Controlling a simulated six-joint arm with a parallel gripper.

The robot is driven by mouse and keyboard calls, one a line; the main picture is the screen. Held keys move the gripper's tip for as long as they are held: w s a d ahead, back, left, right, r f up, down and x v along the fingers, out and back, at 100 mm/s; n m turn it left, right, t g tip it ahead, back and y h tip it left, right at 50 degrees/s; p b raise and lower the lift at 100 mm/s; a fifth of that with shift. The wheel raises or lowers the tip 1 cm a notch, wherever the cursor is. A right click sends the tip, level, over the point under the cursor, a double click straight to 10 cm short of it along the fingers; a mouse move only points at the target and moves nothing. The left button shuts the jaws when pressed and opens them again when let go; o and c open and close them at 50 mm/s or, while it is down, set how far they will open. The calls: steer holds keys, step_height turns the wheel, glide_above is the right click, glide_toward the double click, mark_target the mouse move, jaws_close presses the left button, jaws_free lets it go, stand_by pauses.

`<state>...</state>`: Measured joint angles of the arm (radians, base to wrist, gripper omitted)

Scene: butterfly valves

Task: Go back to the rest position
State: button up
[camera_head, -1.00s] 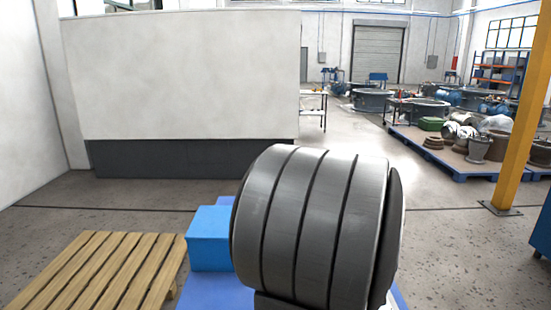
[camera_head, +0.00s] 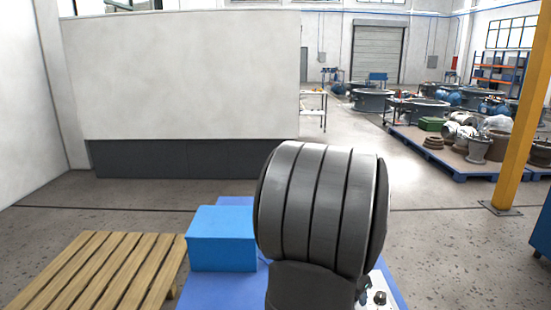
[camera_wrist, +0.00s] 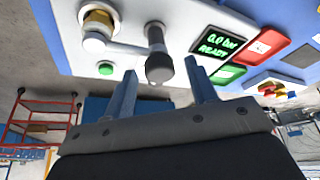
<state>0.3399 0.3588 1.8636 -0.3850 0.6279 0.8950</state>
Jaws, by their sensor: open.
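My gripper (camera_wrist: 160,67) is open in the wrist view, its two fingers spread and nothing held between them. A lever with a dark rounded knob (camera_wrist: 159,68) shows between the fingertips, on a white control panel (camera_wrist: 185,22); the gap in depth is hard to tell. The panel display (camera_wrist: 219,42) reads "0.0 bar READY". In the head view my own ribbed dark arm link fills the lower middle, and my gripper is hidden behind it.
In the head view a blue box (camera_head: 222,238) stands left of my arm, by a wooden pallet (camera_head: 95,272). A yellow post (camera_head: 522,115) stands at right.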

steer(key=m, duration=0.2)
steer(key=m+g, duration=0.1)
steer(key=m, duration=0.1)
steer(key=shift+w+a+m+g+h, duration=0.1)
steer(key=shift+w+m+g+h, duration=0.05)
steer(key=shift+m+g+h, duration=0.15)
steer(key=m+g, duration=0.1)
steer(key=m, duration=0.3)
steer(key=shift+w+g, duration=0.1)
steer(key=shift+g, duration=0.3)
